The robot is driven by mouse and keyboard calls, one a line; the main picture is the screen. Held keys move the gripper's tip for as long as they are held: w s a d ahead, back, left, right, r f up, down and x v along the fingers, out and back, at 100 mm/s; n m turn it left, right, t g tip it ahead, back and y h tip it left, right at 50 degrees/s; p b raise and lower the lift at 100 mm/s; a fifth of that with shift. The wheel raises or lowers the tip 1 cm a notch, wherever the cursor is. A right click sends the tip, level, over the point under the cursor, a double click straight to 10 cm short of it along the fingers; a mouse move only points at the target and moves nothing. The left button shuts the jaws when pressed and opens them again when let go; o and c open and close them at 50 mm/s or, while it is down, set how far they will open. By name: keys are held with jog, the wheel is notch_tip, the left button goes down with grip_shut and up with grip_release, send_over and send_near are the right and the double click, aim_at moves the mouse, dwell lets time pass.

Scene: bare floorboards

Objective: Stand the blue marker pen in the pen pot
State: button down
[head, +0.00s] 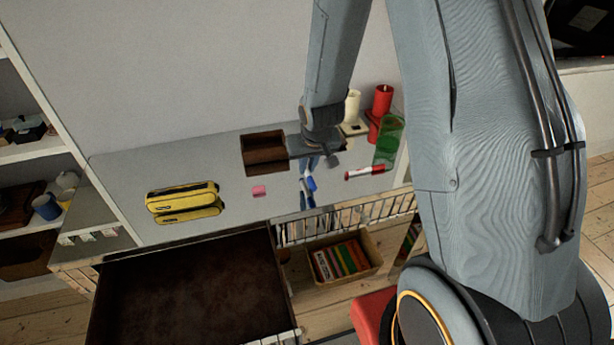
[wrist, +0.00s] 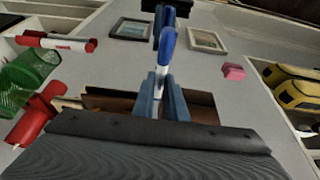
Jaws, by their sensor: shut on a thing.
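The blue marker pen (head: 310,183) has a white body and a blue cap. It shows in the wrist view (wrist: 167,42) with its body between my fingers and its cap end pointing away from my gripper. My gripper (wrist: 161,92) is shut on it. In the head view my gripper (head: 312,163) is over the table near the brown box, and the pen is tilted with its cap end low. The green mesh pen pot (head: 388,143) stands at the right end of the table, right of my gripper. It shows at the left of the wrist view (wrist: 34,70).
A red-and-white marker (head: 365,172) lies between gripper and pot. Red (head: 382,98) and white (head: 352,106) cylinders stand behind. A brown box (head: 262,157), pink eraser (head: 259,191) and yellow case (head: 182,198) are leftward. The glossy tabletop (head: 125,172) mirrors things. A drawer is open in front.

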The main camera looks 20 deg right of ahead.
aim_at(308, 172)
jog(key=shift+f, duration=1.65)
jog(key=shift+f, duration=0.15)
jog(key=c, duration=1.8)
grip_release()
jog(key=shift+o, duration=0.2)
